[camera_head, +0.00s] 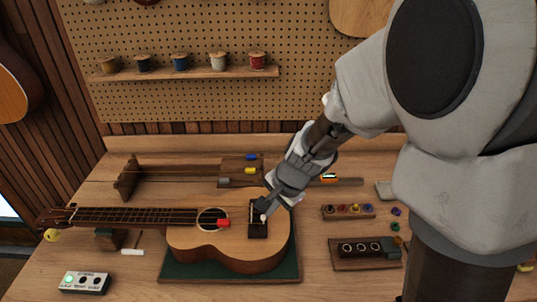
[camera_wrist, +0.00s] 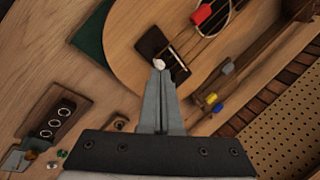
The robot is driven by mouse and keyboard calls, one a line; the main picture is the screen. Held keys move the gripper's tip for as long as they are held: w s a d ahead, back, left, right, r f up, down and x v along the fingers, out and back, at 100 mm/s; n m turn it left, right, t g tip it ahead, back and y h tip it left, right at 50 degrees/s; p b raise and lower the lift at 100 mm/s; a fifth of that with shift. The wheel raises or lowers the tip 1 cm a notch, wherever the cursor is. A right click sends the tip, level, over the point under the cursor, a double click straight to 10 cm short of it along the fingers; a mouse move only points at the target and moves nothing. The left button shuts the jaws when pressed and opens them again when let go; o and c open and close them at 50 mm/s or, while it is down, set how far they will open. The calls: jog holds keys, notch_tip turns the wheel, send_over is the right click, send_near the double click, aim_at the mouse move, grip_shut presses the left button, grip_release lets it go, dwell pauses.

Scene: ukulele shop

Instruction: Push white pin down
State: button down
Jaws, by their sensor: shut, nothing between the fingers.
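The ukulele (camera_head: 195,238) lies on a dark green mat (camera_head: 230,271) on the bench, its neck to the left. Its dark bridge (camera_head: 258,230) is at the right of the body. The white pin (camera_wrist: 159,64) shows at the bridge in the wrist view, right at my fingertips. My gripper (camera_head: 263,212) is shut with nothing between its fingers and points down at the bridge. In the wrist view my gripper (camera_wrist: 158,72) overlaps the pin's lower edge; I cannot tell whether they touch or how deep the pin sits.
A red piece (camera_head: 223,223) sits by the sound hole. A block with several coloured pegs (camera_head: 348,212) and a block with three round holes (camera_head: 366,265) stand to the right. A rack (camera_head: 190,171) stands behind. A small control box (camera_head: 85,283) is front left.

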aim_at(263, 226)
jog(key=shift+x, duration=1.05)
jog(key=shift+f, duration=0.15)
jog(key=shift+f+b, duration=1)
jog(key=shift+b, duration=0.25)
jog(key=shift+s+d+f, duration=0.1)
jog(key=shift+s, duration=0.05)
jog(key=shift+f, duration=0.1)
